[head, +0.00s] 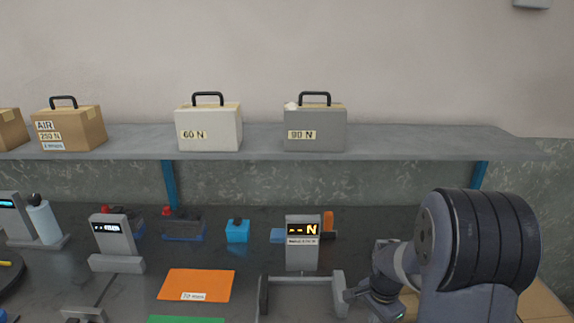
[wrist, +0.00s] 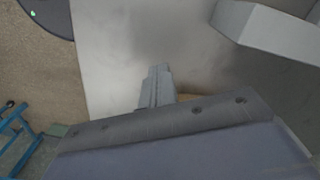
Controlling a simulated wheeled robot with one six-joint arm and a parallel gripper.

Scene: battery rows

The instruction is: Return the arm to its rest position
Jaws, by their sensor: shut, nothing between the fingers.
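My arm stands at the right of the head view, folded low over the front right of the dark bench (head: 70,278). My gripper (head: 350,294) points left at its end, beside the right post of a grey frame (head: 302,278). I cannot tell whether it touches that post. In the wrist view my gripper (wrist: 158,72) shows its fingers together, with nothing held between them.
A grey display stand (head: 302,258) reading "N" rises behind the frame. An orange mat (head: 196,285) lies left of it, and a blue block (head: 237,231) sits behind. Boxes, including a grey 90 N case (head: 315,130), stand on the shelf (head: 420,142) above.

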